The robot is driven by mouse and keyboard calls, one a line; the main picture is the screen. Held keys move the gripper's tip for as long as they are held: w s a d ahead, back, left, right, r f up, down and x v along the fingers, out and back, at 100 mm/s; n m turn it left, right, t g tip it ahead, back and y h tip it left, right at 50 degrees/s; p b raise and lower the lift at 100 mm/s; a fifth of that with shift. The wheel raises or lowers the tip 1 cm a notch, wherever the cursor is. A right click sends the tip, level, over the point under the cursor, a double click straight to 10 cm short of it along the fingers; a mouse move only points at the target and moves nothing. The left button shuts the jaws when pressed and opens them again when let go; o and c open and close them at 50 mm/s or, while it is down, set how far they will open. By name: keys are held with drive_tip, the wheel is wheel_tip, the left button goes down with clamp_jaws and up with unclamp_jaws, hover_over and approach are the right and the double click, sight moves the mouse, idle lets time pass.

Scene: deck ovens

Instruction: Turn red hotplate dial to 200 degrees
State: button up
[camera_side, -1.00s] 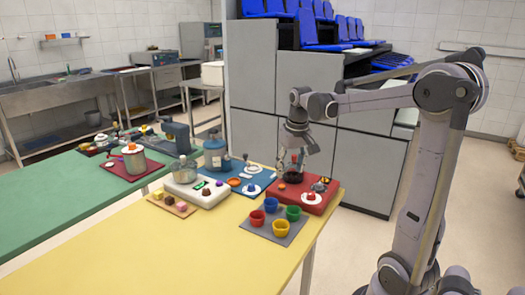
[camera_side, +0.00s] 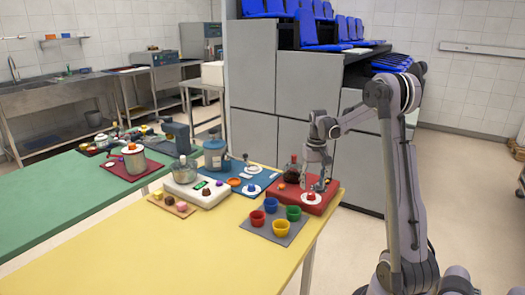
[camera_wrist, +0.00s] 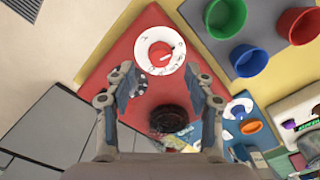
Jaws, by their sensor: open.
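The red hotplate (camera_side: 281,197) sits at the right end of the yellow table; its red surface also fills the middle of the wrist view (camera_wrist: 118,57). Its dial (camera_side: 311,197) is a white disc with a red knob at the front. In the wrist view the dial (camera_wrist: 159,53) shows dark marks around the disc and a pale pointer line on the knob; the numbers are too small to read.
A dark round vessel (camera_side: 292,176) stands on the hotplate behind the gripper; it also shows between the fingers (camera_wrist: 170,118). Green, red, blue and yellow cups stand on a grey mat (camera_side: 284,241) nearby. A blue board (camera_side: 247,195) lies left. The front yellow table is clear.

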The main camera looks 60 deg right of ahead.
sight(312, 193)
drive_tip(key=shift+f, duration=2.05)
clamp_jaws()
